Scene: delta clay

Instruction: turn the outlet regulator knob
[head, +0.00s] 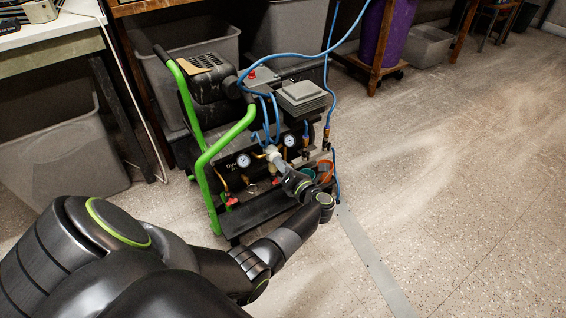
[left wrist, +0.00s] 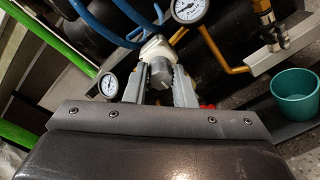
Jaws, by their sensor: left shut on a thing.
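The outlet regulator knob (left wrist: 160,73) is a grey cylinder on a whitish regulator body (left wrist: 158,48) at the compressor's front, between two round dial gauges. In the left wrist view, my left gripper (left wrist: 160,88) has one finger on each side of the knob and is shut on it. In the head view, the left gripper (head: 278,162) reaches the front of the compressor (head: 262,130) between the left gauge (head: 243,160) and the right gauge (head: 289,140). The knob is mostly hidden there by the gripper. My right gripper is not in view.
Blue hoses (head: 270,118) loop above the regulator. Green tube handles (head: 221,136) stand at the compressor's left. A teal cup (left wrist: 299,94) and an orange cup (head: 325,171) sit right of the gripper. Grey bins (head: 62,155) stand behind and left. The floor to the right is clear.

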